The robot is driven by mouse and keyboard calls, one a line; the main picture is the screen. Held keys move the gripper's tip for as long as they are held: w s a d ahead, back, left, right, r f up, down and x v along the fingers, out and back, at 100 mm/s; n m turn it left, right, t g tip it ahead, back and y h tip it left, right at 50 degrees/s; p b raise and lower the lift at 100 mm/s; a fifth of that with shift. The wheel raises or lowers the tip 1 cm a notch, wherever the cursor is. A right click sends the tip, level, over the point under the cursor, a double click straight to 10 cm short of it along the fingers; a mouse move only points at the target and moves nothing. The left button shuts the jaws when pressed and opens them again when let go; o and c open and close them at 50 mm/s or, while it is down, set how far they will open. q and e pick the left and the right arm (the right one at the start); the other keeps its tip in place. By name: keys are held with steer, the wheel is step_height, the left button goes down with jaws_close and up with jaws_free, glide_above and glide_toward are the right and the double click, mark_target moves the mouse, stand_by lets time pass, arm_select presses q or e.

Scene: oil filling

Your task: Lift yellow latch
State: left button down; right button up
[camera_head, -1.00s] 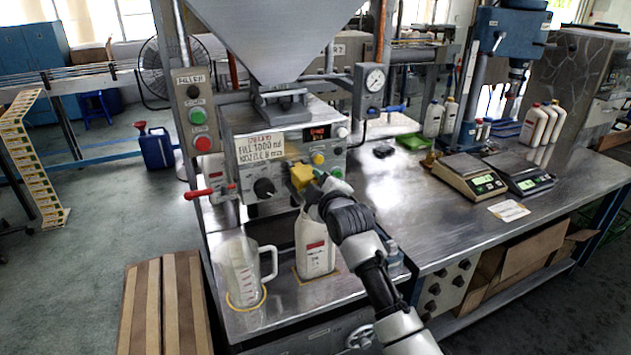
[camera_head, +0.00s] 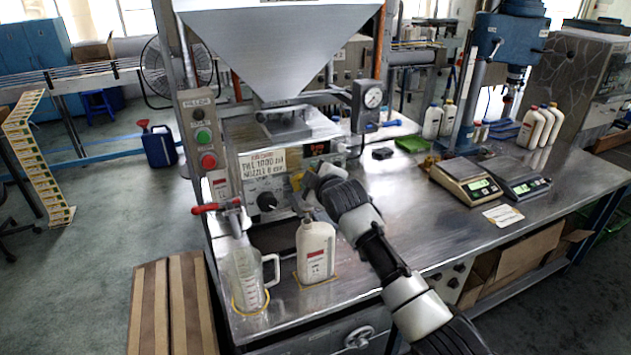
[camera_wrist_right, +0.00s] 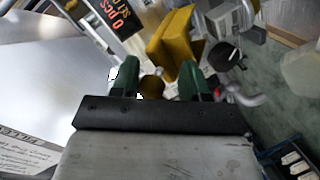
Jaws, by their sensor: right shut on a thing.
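The yellow latch shows on the filler's front in the wrist view (camera_wrist_right: 171,45) as a yellow block, with a brass-yellow round part below it between my fingers. In the head view only a little of the latch (camera_head: 309,182) shows, beside my gripper. My right gripper (camera_head: 322,176) is at the filler's front panel, above the white bottle. In the wrist view its green fingers (camera_wrist_right: 158,86) are shut on the yellow part; the exact contact is partly hidden. My left gripper is not in view.
A white bottle (camera_head: 316,250) stands under the filler, with a clear measuring jug (camera_head: 246,280) to its left. A red-handled lever (camera_head: 213,208) sticks out above the jug. Two scales (camera_head: 464,184) stand on the bench at right. The bench between is mostly clear.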

steer(key=shift+a+r, duration=0.15)
steer(key=shift+r, duration=0.35)
steer(key=o, duration=0.9)
steer(key=shift+w, duration=0.1)
steer(key=shift+o, duration=0.2)
steer(key=shift+a+f, duration=0.2)
steer(key=shift+d+f, duration=0.1)
steer(key=shift+f, duration=0.05)
steer(key=shift+s+d, duration=0.25)
steer(key=shift+s, duration=0.4)
steer(key=b+v, duration=0.3)
steer(key=v, duration=0.6)
steer(key=shift+s+r, duration=0.2)
steer(key=shift+r, duration=0.1)
